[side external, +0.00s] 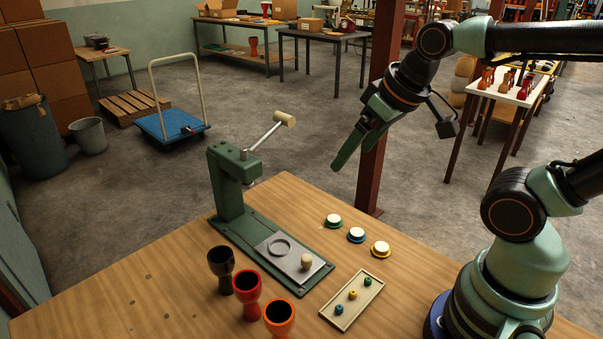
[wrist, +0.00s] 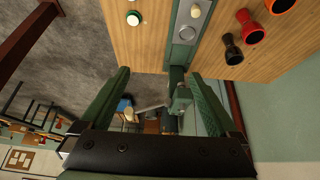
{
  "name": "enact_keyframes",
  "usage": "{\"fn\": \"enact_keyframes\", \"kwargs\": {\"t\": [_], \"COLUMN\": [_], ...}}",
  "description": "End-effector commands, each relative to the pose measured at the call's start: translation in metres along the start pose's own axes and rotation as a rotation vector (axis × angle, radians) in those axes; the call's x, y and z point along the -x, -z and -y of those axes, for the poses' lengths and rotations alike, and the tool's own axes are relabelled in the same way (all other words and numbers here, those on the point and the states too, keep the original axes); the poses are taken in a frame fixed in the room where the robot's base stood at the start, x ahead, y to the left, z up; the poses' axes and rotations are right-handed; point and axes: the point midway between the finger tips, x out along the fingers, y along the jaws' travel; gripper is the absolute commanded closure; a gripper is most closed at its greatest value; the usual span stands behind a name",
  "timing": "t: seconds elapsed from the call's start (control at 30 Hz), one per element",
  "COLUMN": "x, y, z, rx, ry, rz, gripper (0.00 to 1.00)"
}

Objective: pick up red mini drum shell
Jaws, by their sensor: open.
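The red mini drum shell (side external: 247,292) stands upright on the wooden table at the front in the side view, between a black shell (side external: 221,268) and an orange shell (side external: 279,317). In the wrist view the red shell (wrist: 249,27) shows at the upper right, with the black shell (wrist: 232,49) and orange shell (wrist: 281,5) beside it. My gripper (side external: 352,160) is open and empty, high above the far side of the table, well away from the shells. Its two green fingers (wrist: 160,73) are spread apart in the wrist view.
A green lever press (side external: 229,184) with a metal plate (side external: 290,272) stands between my gripper and the shells. Three white-topped discs (side external: 356,235) lie right of it. A shallow tray (side external: 344,317) holds small coloured pieces. The left table area is bare.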

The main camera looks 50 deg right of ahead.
Motion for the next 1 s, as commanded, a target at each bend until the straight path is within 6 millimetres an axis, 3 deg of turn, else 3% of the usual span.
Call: {"fn": "enact_keyframes", "kwargs": {"t": [0.17,0.27,0.6,0.8,1.0], "x": [-0.002,-0.008,-0.048,-0.079,-0.101], "y": [0.003,0.009,0.027,0.018,0.002], "z": [0.006,0.02,0.11,0.17,0.209], "rx": [0.047,0.155,0.767,1.124,1.366], "ry": [0.01,0.033,0.175,0.27,0.339], "rz": [0.017,0.058,0.239,0.329,0.385], "gripper": [0.04,0.04,0.04,0.04,0.04]}}
